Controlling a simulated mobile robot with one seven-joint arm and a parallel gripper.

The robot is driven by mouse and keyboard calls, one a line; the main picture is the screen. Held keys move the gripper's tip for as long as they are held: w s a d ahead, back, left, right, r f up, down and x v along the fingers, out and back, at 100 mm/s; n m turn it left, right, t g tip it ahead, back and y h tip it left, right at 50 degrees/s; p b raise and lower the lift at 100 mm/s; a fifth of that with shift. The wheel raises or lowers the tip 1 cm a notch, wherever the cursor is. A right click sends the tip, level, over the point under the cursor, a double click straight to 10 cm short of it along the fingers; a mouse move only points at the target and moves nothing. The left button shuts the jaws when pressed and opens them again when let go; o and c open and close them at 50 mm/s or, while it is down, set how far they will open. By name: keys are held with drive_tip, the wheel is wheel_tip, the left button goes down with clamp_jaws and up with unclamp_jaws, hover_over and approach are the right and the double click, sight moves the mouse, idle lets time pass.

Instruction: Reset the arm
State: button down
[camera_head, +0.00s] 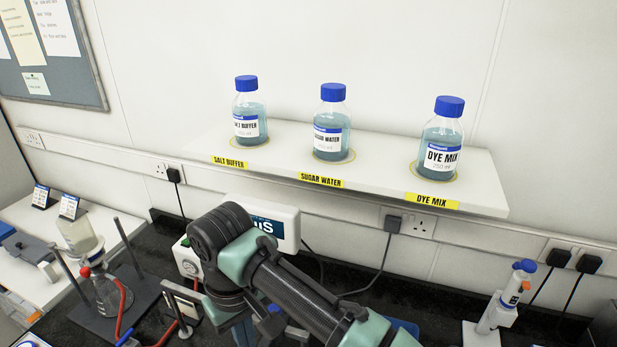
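My arm rises from the lower right of the head view and bends at a dark elbow joint in front of a white box. My gripper is not in view; the arm's end is hidden below or behind the arm links. A salt buffer bottle (249,114), a sugar water bottle (331,126) and a dye mix bottle (440,143) stand upright on a white wall shelf (385,165). Each has a blue cap and stands over its matching yellow label. My visible arm links are below the shelf and apart from the bottles.
A black bench runs under the shelf. A stand with glassware and red tubing (108,290) is at the left. A white box (262,220) is behind my arm. A white and blue dispenser (505,297) stands at the right. Plugs and cables (392,224) hang along the wall.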

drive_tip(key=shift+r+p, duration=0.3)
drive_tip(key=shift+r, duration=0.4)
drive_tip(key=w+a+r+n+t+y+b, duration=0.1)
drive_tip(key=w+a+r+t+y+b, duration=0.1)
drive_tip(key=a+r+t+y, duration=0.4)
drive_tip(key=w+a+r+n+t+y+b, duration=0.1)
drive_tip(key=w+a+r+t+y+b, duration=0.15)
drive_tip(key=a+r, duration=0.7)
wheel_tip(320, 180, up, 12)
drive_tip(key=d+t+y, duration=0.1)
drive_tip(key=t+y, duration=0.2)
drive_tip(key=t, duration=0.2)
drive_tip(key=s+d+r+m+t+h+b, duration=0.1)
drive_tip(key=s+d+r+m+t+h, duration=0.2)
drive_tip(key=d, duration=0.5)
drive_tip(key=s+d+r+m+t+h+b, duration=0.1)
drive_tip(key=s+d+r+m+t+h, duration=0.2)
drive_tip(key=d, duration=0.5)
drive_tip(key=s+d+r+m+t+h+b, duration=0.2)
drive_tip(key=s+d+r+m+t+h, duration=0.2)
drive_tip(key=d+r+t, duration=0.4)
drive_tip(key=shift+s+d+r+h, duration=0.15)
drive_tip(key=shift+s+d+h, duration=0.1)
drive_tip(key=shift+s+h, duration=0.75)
